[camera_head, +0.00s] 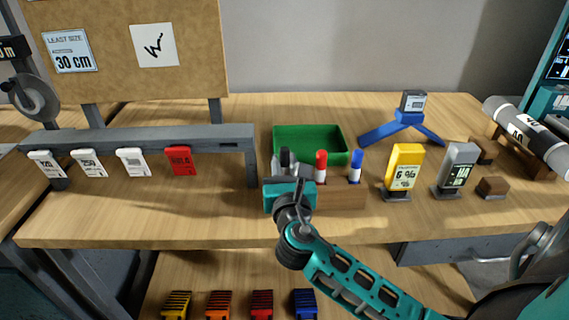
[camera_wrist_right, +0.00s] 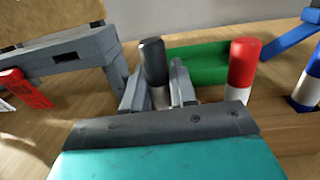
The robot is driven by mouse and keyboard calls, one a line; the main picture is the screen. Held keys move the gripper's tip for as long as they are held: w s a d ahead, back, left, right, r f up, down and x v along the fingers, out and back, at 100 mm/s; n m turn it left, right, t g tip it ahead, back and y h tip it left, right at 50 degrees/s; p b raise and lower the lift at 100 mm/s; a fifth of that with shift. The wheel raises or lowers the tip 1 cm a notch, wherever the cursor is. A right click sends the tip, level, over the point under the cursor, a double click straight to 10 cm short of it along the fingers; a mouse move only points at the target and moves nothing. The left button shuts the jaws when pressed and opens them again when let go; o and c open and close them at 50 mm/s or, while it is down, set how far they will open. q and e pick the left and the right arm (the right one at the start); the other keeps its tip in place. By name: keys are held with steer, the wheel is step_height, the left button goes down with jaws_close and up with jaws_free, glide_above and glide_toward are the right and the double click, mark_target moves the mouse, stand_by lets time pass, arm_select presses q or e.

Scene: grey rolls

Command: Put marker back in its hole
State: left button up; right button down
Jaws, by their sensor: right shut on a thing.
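A black-capped marker (camera_wrist_right: 154,62) stands nearly upright between the fingers of my right gripper (camera_wrist_right: 158,88), which is shut on it. In the head view the right gripper (camera_head: 283,167) is at the left end of a wooden marker block (camera_head: 345,194). A red-capped marker (camera_head: 321,165) and a blue-capped marker (camera_head: 356,164) stand upright in the block, to the right of the black one. The lower end of the black marker and any hole under it are hidden behind my gripper, so I cannot tell whether it is in a hole. My left gripper is not in view.
A green bin (camera_head: 310,140) is behind the block. A grey rail (camera_head: 150,139) with hanging tags is to the left, its post close to my gripper. Yellow (camera_head: 404,168) and grey (camera_head: 457,167) label stands are to the right. The table front is mostly clear.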

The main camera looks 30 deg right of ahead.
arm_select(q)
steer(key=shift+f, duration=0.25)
arm_select(e)
steer(key=shift+f, duration=0.4)
steer(key=c, duration=0.8)
jaws_free()
steer(key=shift+v, duration=1.05)
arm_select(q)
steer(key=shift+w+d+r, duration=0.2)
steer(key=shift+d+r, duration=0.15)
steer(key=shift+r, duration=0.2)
arm_select(e)
steer(key=v, duration=1)
steer(key=shift+s+a, duration=0.15)
steer(key=shift+s, duration=0.25)
steer(key=shift+f, duration=0.1)
